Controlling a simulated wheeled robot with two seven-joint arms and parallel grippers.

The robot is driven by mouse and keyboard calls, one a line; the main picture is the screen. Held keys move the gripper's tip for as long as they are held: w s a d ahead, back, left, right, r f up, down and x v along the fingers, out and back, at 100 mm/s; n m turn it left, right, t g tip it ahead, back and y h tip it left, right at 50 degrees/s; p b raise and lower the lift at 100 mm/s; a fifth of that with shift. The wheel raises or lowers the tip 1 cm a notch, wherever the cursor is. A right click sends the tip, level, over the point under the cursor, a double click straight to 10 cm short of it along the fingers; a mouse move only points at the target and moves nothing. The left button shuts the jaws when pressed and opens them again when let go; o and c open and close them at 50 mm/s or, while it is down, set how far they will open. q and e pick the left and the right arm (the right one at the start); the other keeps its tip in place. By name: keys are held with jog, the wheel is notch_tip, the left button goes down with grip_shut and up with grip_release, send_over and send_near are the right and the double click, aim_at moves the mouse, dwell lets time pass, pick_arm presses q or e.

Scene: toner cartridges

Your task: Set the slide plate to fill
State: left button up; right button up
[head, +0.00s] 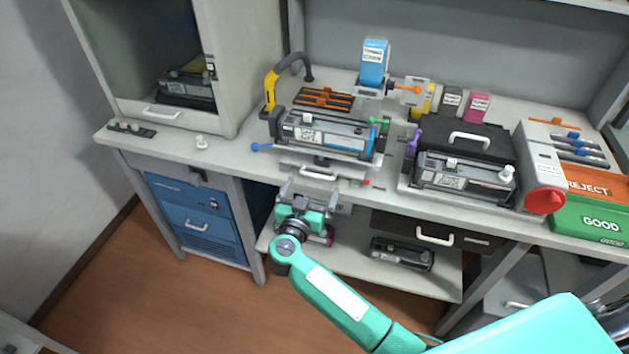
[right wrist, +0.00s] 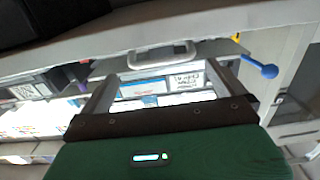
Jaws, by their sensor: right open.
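The slide plate (head: 289,160) is a grey plate with a white bar handle (head: 319,173), under a dark toner cartridge (head: 325,135) at the bench's front edge. The handle also shows in the right wrist view (right wrist: 160,54). A blue-knobbed lever (head: 261,147) sticks out to the left of the cartridge; its knob shows at the right in the wrist view (right wrist: 262,68). My right gripper (head: 310,188) is open and empty, just in front of and below the handle, apart from it as far as I can tell. Fill markings are too small to read. My left gripper is out of view.
A blue toner bottle (head: 374,62) stands behind the cartridge. A second cartridge (head: 465,178) sits in a black station to the right. Reject (head: 590,183) and good (head: 590,222) bins are far right. A lower shelf (head: 350,270) lies below the bench.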

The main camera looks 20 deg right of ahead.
aim_at(317, 177)
jog(key=shift+x, duration=1.6)
